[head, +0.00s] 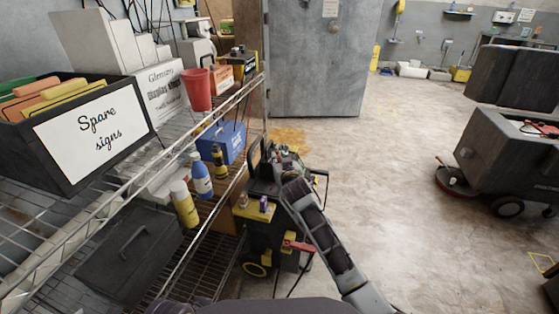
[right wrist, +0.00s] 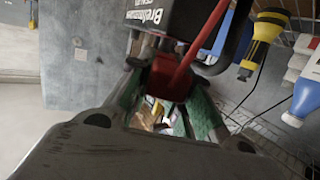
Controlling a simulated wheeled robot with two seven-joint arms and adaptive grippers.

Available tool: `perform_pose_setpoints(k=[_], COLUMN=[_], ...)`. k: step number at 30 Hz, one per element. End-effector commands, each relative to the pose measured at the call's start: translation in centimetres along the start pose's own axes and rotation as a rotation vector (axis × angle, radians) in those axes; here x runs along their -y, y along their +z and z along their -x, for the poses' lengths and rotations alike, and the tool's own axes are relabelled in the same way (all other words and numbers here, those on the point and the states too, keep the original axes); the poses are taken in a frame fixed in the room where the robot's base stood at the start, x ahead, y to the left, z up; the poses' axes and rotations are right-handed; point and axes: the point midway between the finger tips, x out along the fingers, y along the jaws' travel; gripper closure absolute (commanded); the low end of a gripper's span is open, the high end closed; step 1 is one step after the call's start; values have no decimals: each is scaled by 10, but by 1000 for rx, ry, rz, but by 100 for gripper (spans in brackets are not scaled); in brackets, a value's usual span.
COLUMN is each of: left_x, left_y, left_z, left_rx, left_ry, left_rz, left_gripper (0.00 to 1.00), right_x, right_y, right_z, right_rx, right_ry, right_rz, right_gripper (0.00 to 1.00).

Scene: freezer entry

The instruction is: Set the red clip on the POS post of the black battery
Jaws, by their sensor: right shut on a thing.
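A red clip (right wrist: 176,76) is held between the green-padded fingers of my right gripper (right wrist: 165,105) in the right wrist view. A black case lettered "Breitmann" (right wrist: 168,15) is just beyond it; I cannot tell whether they touch. In the head view my right gripper (head: 289,172) is over the top of a black and yellow cart (head: 262,228), beside an upright black part (head: 254,156). The clip is not clear there. I cannot make out the battery's POS post. My left gripper is not in view.
A wire shelf (head: 215,218) on the left holds bottles, a blue box (head: 222,141), a red cup (head: 196,89) and a sign bin (head: 95,135). Another red grip (head: 298,246) shows low on the cart. A grey door (head: 315,60) stands behind.

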Motion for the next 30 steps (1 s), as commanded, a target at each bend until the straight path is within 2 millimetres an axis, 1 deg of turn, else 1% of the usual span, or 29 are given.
perform_pose_setpoints(k=[30], left_x=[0], left_y=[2], left_z=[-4], left_rx=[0], left_ry=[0], left_rz=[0], left_gripper=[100], right_x=[0], right_y=[13], right_z=[-3], right_rx=[0], right_ry=[0], right_rz=[0], right_gripper=[100])
